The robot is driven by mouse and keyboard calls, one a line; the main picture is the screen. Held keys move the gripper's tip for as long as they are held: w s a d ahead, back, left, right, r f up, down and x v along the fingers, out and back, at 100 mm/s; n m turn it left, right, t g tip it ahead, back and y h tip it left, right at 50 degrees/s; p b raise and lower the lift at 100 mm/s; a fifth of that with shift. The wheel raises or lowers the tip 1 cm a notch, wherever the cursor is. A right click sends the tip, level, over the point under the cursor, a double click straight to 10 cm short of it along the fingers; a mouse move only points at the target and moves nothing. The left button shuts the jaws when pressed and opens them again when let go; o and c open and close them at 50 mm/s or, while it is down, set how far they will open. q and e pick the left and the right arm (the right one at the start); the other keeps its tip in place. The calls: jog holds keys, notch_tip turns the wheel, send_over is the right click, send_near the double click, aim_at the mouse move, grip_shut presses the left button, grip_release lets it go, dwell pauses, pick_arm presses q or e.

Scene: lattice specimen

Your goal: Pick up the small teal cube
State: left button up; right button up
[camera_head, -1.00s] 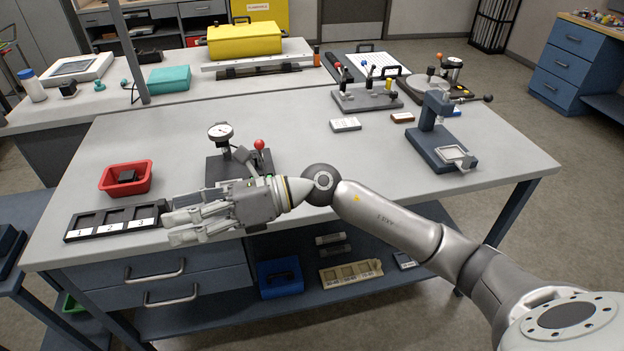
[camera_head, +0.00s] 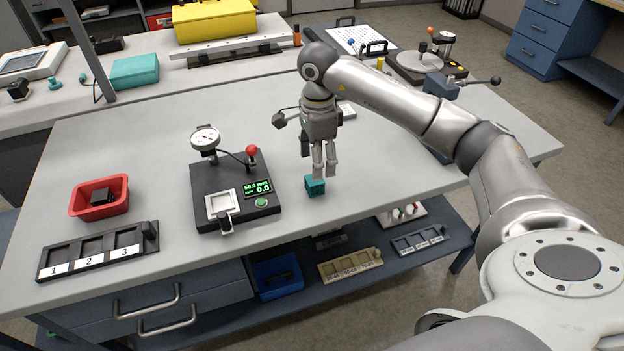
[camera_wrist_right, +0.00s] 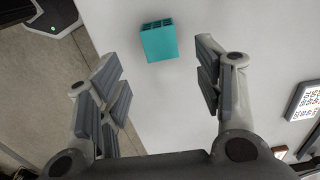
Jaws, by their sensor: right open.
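The small teal cube (camera_head: 315,187) stands on the table near its front edge, with a lattice pattern of openings in one face. It also shows in the right wrist view (camera_wrist_right: 159,42), lying beyond the fingertips and between their lines. My right gripper (camera_head: 325,172) points down just above the cube, with its fingers close over it in the head view. In the right wrist view the gripper (camera_wrist_right: 160,80) is open and empty, its fingers wide apart and clear of the cube. My left gripper is not in view.
A black gauge stand (camera_head: 237,205) with a green display is left of the cube. A red bin (camera_head: 99,213) holding a black part and a numbered three-slot tray (camera_head: 60,270) are farther left. The table around the cube is clear.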

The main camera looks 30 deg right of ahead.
aim_at(315, 185)
notch_tip(315, 185, down, 2)
jog(key=shift+f, duration=0.35)
jog(key=shift+w+a+f+p, duration=0.1)
jog(key=shift+f+p, duration=0.25)
jog(key=shift+p, duration=0.15)
notch_tip(315, 185, down, 4)
jog(key=shift+a+r+p, duration=0.15)
jog(key=shift+r+p, duration=0.1)
jog(key=shift+p, duration=0.4)
jog(key=shift+f, duration=0.4)
jog(key=shift+c, duration=0.3)
jog(key=c, duration=0.5)
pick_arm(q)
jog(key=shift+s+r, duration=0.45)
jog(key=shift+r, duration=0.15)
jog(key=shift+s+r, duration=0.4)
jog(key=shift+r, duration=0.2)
pick_arm(e)
jog(key=c, duration=0.4)
